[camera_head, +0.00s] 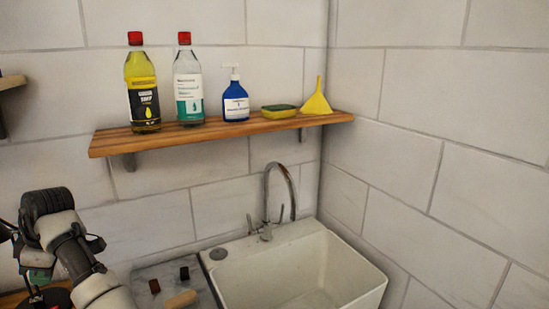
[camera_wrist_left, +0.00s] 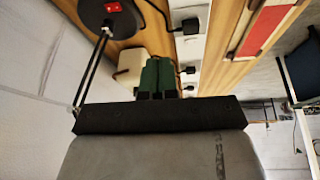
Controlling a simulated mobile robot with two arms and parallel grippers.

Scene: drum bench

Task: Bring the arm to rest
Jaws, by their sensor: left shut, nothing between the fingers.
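My left arm (camera_head: 72,245) comes in at the lower left of the head view, bent, with its dark rounded end raised beside the tiled wall. The fingertips cannot be made out there. In the left wrist view, my left gripper (camera_wrist_left: 157,76) appears as two green fingers side by side, shut with nothing between them. A wide grey and black part of my own wrist fills the bottom of that view. My right gripper is in neither view.
A white sink (camera_head: 300,270) with a tap stands right of my arm. A wooden shelf (camera_head: 225,131) above holds several bottles, a sponge and a yellow funnel. Small blocks lie on the counter (camera_head: 205,290). The wrist view shows a black round base (camera_wrist_left: 107,14) and a white power strip (camera_wrist_left: 190,55).

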